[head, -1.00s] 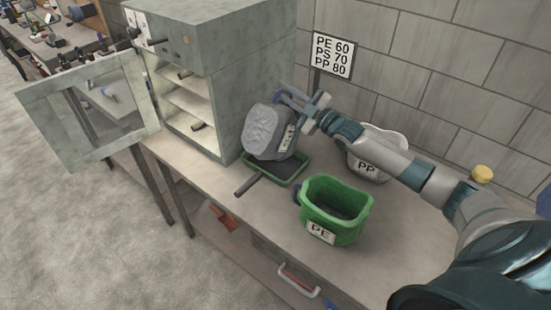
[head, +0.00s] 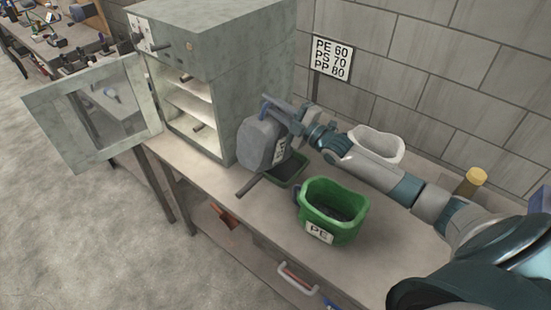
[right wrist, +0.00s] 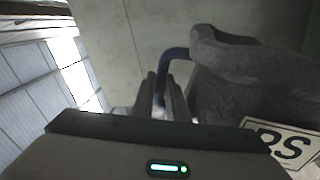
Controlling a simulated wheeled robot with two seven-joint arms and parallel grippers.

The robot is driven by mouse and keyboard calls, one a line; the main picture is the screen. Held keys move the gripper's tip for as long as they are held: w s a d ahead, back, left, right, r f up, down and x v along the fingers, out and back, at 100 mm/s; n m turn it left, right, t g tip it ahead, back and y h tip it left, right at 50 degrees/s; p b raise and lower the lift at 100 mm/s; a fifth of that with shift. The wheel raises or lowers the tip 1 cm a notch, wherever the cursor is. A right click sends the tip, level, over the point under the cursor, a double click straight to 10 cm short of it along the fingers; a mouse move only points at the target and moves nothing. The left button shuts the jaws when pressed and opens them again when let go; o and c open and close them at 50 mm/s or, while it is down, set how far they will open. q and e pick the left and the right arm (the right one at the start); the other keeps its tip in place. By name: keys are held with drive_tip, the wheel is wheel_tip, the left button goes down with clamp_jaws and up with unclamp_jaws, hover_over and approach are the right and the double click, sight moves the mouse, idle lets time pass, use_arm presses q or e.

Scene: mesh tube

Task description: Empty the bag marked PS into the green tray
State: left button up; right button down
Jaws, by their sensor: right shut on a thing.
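The grey bag marked PS (head: 260,145) hangs in the air beside the oven, tilted, its label partly turned away. My right gripper (head: 281,111) is shut on the bag's blue handle. In the right wrist view the fingers (right wrist: 163,97) close around the blue handle (right wrist: 176,53), with the bag (right wrist: 235,85) and its PS label to the right. I cannot see whether anything is falling from the bag. My left gripper is not in view.
A green bin marked PE (head: 322,229) stands in front of my right arm; a pale bag (head: 378,143) stands behind it. The oven (head: 225,80) with its door (head: 98,112) open is at the left. A sign (head: 331,59) and a yellow-topped cylinder (head: 474,179) are behind.

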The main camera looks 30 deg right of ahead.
drive_tip(key=shift+s+a+n, duration=0.2)
drive_tip(key=shift+a+n, duration=0.1)
drive_tip(key=shift+a, duration=0.2)
drive_tip(key=shift+s+a+f+n+g+y+p, duration=0.7)
drive_tip(key=shift+s+a+n, duration=1.2)
drive_tip(key=shift+a+n, duration=1.7)
drive_tip(key=shift+s+a+f+n+g+y+p, duration=0.3)
drive_tip(key=shift+s+a+f+n+y+p, duration=0.75)
drive_tip(key=shift+s+a+n, duration=2.3)
drive_tip(key=a+f+n+g+b, duration=0.2)
drive_tip(key=a+f+n+b, duration=0.5)
drive_tip(key=a+f+n, duration=0.3)
drive_tip(key=shift+s+f, duration=0.25)
drive_tip(key=shift+f, duration=1.35)
